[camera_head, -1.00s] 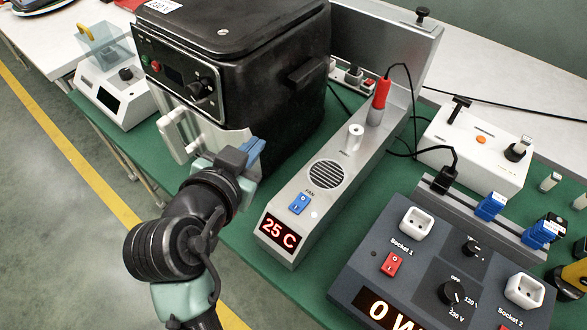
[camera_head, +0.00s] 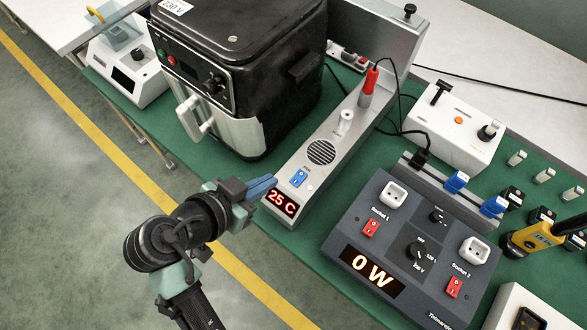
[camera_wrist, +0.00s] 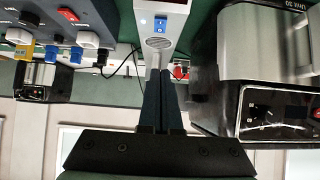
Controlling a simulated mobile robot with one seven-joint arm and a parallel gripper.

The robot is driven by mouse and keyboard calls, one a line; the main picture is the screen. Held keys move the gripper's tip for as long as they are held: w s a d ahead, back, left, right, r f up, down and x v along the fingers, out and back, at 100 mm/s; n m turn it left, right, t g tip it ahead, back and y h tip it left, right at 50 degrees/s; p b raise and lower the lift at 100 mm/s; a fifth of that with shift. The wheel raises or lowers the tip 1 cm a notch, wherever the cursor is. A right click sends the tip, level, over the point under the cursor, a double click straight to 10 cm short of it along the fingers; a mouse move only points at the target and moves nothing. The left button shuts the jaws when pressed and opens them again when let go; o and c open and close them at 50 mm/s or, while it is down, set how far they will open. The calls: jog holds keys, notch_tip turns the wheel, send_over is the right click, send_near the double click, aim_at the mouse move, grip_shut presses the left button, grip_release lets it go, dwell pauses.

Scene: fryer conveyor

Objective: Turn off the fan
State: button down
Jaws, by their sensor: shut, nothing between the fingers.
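The fan unit (camera_head: 326,172) is a long grey metal box on the green table, with a round black grille and a red "25 C" display. Its blue rocker switch (camera_head: 298,178) sits between the grille and the display. The switch also shows near the top of the wrist view (camera_wrist: 160,22). My gripper (camera_head: 270,183) is shut and empty, its blue fingers close to the display end, left of the switch. In the wrist view the closed fingers (camera_wrist: 160,75) point toward the fan unit. I cannot tell whether they touch it.
A black fryer (camera_head: 240,60) with a white handle stands left of the fan unit. A dark power panel (camera_head: 405,235) reading "0 W", with red switches and sockets, stands to the right. A white box (camera_head: 455,130) lies behind it. Floor at left is clear.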

jog(key=shift+w, duration=0.1)
jog(key=p, duration=0.2)
send_over(294, 180)
notch_tip(294, 180, down, 6)
jog(key=shift+a+f, duration=0.1)
notch_tip(294, 180, down, 2)
jog(key=shift+f, duration=0.95)
